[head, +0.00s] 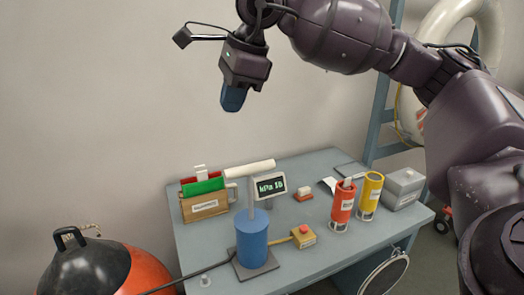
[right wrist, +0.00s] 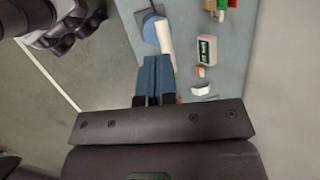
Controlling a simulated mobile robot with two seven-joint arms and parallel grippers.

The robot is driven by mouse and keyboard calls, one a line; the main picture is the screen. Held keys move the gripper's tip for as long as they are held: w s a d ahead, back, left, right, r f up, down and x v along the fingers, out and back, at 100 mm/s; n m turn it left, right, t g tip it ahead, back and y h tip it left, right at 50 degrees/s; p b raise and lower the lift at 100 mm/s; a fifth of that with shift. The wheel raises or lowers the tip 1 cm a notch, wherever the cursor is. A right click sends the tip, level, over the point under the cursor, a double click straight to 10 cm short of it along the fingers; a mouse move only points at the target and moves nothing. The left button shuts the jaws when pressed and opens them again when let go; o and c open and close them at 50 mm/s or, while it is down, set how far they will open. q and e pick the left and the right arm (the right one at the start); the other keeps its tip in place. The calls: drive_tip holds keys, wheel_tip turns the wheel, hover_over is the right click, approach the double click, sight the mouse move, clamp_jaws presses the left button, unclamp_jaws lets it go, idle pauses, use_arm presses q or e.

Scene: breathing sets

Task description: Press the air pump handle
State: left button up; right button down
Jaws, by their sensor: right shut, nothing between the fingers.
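The air pump is a blue cylinder (head: 252,240) standing on a dark square base on the table. A thin rod rises from it to a pale horizontal handle (head: 250,169), which is up, well above the cylinder. My right gripper (head: 235,98) has blue fingers, shut and empty, pointing down. It is high above the table, over the handle and apart from it. In the right wrist view the shut fingers (right wrist: 153,72) show below the handle (right wrist: 164,37) and the blue cylinder (right wrist: 151,28). My left gripper does not show.
A display (head: 270,186) reading kPa stands behind the pump. A wooden box with folders (head: 205,205) is left of it. A yellow box with a red button (head: 303,236), red (head: 342,208) and yellow (head: 370,195) cylinders are to the right. An orange-black tank (head: 95,265) stands at lower left.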

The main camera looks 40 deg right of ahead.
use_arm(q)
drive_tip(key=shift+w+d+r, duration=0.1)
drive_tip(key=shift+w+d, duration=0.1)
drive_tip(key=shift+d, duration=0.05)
use_arm(e)
drive_tip(key=d+h, duration=0.2)
drive_tip(key=d, duration=0.1)
drive_tip(key=s+d+g, duration=0.1)
drive_tip(key=shift+d+f+h, duration=0.25)
drive_tip(key=shift+h, duration=0.15)
drive_tip(key=shift+a, duration=0.1)
drive_tip(key=p, duration=0.1)
approach(251, 165)
drive_tip(key=f, duration=0.3)
drive_tip(key=w+f, duration=0.1)
drive_tip(key=f, duration=0.1)
drive_tip(key=shift+f, duration=0.25)
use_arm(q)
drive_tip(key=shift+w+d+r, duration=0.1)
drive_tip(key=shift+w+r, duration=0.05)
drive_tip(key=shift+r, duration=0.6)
use_arm(e)
drive_tip(key=shift+w+d+f, duration=0.1)
drive_tip(key=shift+w+f, duration=0.05)
drive_tip(key=shift+f, duration=0.35)
drive_tip(key=shift+w+d+f, duration=0.1)
drive_tip(key=shift+f, duration=0.4)
